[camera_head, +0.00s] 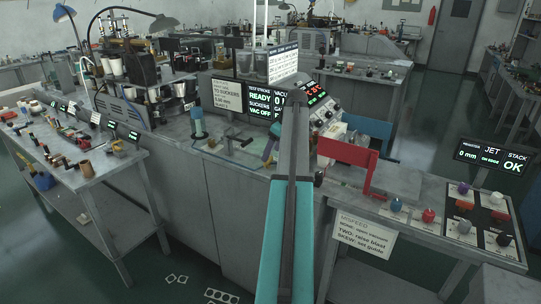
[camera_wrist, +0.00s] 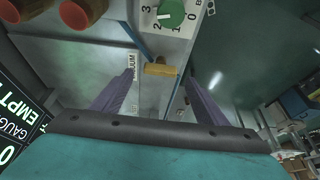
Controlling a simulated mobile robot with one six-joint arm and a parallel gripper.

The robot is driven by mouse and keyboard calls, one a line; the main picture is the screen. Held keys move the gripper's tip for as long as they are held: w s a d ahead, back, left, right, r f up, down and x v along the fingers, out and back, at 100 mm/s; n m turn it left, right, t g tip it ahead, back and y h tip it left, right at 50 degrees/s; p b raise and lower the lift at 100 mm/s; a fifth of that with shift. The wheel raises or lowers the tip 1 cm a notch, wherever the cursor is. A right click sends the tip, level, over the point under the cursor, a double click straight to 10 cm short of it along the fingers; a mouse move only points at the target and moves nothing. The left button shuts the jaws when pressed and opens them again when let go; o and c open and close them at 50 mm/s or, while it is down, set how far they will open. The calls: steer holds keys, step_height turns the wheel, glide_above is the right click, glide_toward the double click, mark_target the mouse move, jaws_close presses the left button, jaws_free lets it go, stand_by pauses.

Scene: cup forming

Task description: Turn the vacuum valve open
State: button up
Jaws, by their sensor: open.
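The vacuum valve shows in the wrist view as a short yellow-brown handle (camera_wrist: 160,70) lying crosswise, near a label whose visible letters read "UUM" (camera_wrist: 131,66). My gripper (camera_wrist: 160,76) is open, with one purple finger on each side of the handle. No contact between fingers and handle can be made out. In the head view my arm covers the middle of the bench, and I cannot make out the valve there. A display (camera_head: 259,100) in the head view reads "VAC OFF".
A gauge display (camera_wrist: 14,125) reads "EMPTY". In the head view a red bracket (camera_head: 346,153) stands right of my arm, and a control panel (camera_head: 478,214) lies farther right.

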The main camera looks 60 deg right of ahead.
steer(key=shift+p+x, duration=0.35)
steer(key=shift+x, duration=1.55)
steer(key=c, duration=1.1)
steer(key=shift+o, duration=0.2)
steer(key=shift+d, duration=0.15)
